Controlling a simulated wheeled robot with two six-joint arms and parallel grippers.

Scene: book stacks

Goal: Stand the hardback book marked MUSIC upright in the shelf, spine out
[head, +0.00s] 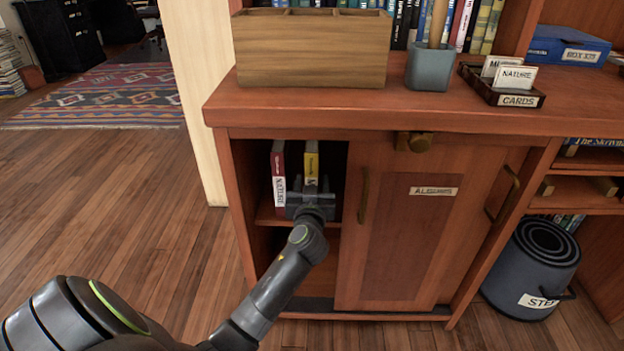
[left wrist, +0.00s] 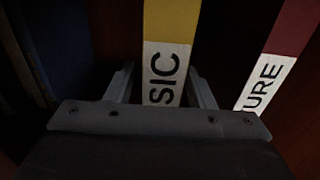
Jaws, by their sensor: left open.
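The yellow book (head: 311,160) stands upright in the open left compartment of the wooden cabinet, its spine facing out. In the left wrist view the yellow book (left wrist: 170,25) has a white label, of which "SIC" is readable. My left gripper (head: 309,188) reaches into the compartment at the book's lower spine. In the left wrist view the gripper's fingers (left wrist: 160,68) are open, one on each side of the spine. A gap shows between the book and the left finger; contact at the right finger cannot be told. The compartment's shelf board (head: 267,215) is partly hidden. My right gripper is not in view.
A red book (head: 278,160) labelled NATURE stands upright just left of the yellow one. A sliding door (head: 410,235) labelled ALBUMS closes the cabinet's right part. A wooden box (head: 312,48), a grey cup (head: 429,70) and a CARDS tray (head: 518,100) stand on top.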

